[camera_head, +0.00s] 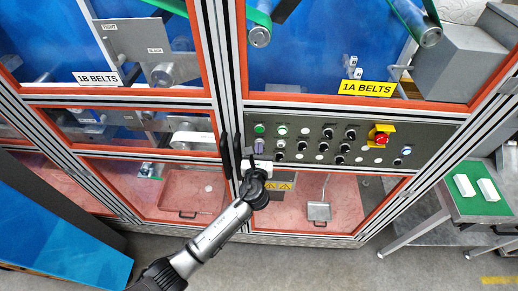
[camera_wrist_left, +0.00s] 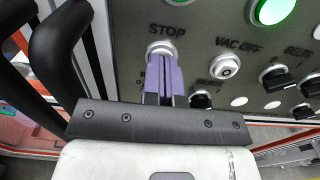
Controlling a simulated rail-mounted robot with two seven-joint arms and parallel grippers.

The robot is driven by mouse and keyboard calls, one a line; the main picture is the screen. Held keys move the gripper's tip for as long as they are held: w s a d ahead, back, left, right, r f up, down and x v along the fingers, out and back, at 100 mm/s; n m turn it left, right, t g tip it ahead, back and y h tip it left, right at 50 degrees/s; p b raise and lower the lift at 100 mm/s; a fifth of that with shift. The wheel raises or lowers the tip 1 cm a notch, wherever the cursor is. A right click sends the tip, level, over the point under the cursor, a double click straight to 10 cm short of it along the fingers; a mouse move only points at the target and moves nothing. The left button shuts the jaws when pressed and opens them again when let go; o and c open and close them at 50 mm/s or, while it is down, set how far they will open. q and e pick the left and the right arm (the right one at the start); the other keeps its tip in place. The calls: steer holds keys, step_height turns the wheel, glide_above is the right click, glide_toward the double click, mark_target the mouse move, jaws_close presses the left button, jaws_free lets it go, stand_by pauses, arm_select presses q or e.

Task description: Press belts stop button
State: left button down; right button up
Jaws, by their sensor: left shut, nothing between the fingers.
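The control panel (camera_head: 330,150) has a button with a pale ring (camera_wrist_left: 159,46) under the label STOP in the left wrist view. The word belts is not readable on that label. My left gripper (camera_head: 259,147) is at the panel's left part. Its purple fingertips (camera_wrist_left: 163,68) are shut, with nothing between them. They lie over the lower part of the STOP button and hide much of its face. I cannot tell whether they touch it or whether it is pressed in. My right gripper is not in view.
A white VAC OFF button (camera_wrist_left: 225,66) sits right of the fingers, and a lit green button (camera_wrist_left: 270,11) above it. Black knobs (camera_wrist_left: 278,77) are close by. A red mushroom button (camera_head: 381,140) is further right. Black handles (camera_wrist_left: 62,45) stand left of the fingers.

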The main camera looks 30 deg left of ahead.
arm_select(q)
steer(key=v, duration=1.3)
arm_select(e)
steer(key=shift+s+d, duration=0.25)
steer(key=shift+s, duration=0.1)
arm_select(q)
steer(key=shift+d, duration=0.1)
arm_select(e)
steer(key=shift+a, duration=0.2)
